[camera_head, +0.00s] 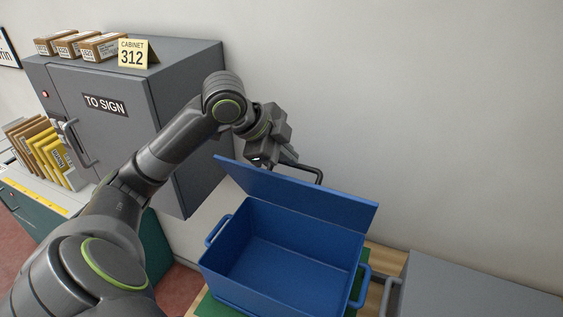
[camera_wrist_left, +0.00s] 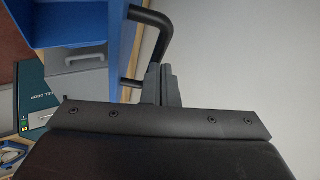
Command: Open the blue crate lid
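The blue crate (camera_head: 230,249) stands open in the head view, and its inside looks empty. Its blue lid (camera_head: 300,193) is raised, tilted up along the crate's far side. A black bar handle (camera_head: 318,172) sticks out from the lid's wall-facing side. My left gripper (camera_head: 285,160) is behind the lid at this handle. In the left wrist view its fingers (camera_wrist_left: 163,86) are close together around part of the handle (camera_wrist_left: 160,40), beside the blue lid (camera_wrist_left: 121,45). The fingers hide the gripped part. My right gripper is in neither view.
A grey cabinet (camera_head: 183,110) marked "TO SIGN" stands left of the crate, with small boxes (camera_head: 103,46) and a "312" sign (camera_head: 133,54) on top. A grey box-like unit (camera_head: 470,290) is at right. The wall (camera_head: 430,100) is close behind the lid.

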